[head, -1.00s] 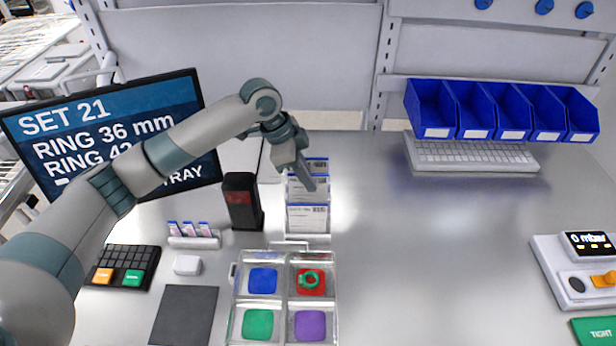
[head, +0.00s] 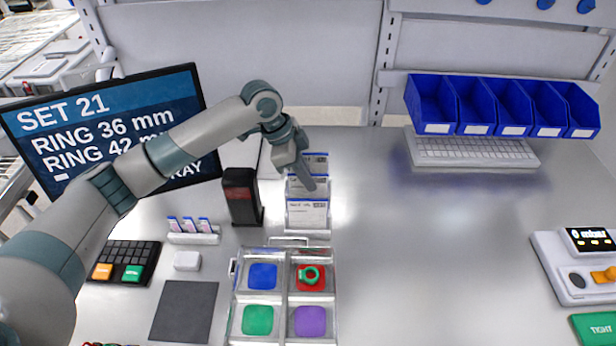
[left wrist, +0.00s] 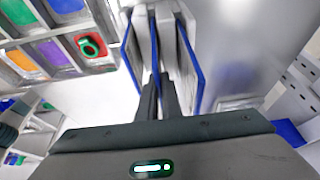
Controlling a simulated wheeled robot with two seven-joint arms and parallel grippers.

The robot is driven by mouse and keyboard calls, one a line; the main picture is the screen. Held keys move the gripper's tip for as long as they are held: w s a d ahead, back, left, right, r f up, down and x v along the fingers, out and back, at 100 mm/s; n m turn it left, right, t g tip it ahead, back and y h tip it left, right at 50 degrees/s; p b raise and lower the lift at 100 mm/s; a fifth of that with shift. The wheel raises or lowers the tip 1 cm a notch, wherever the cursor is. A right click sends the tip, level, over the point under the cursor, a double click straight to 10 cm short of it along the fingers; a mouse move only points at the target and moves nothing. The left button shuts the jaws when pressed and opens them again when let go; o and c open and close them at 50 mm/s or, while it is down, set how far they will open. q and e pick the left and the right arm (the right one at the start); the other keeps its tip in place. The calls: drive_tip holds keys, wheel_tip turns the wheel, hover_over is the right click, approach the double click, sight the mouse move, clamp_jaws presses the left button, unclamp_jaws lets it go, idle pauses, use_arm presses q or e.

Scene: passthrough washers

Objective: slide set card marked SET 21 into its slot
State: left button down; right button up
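A clear rack (head: 308,234) holds several white cards with blue top edges, one behind another; their print is too small to read. My left gripper (head: 308,186) points down at the middle of this rack. In the left wrist view its two fingers (left wrist: 158,80) are close together, with the blue edge of the middle card (left wrist: 154,45) between them. They look shut on that card, which stands among the others in the rack. The monitor (head: 110,125) reads SET 21, RING 36 mm and RING 42 mm. My right gripper is not in view.
A clear tray (head: 284,297) with coloured pads lies in front of the rack, a green ring (head: 309,275) on its red pad. A dark upright device (head: 241,196) and a small tag holder (head: 193,238) stand left. Blue bins (head: 500,106) hang at back right. The table's right middle is clear.

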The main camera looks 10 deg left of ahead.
use_arm(q)
drive_tip(key=shift+f, duration=0.2)
idle(0.3)
drive_tip(key=c, duration=1.3)
unclamp_jaws()
drive_tip(key=shift+r, duration=0.1)
drive_tip(key=shift+r+p, duration=1.15)
drive_tip(key=shift+p, duration=0.1)
drive_tip(key=shift+r, duration=3.25)
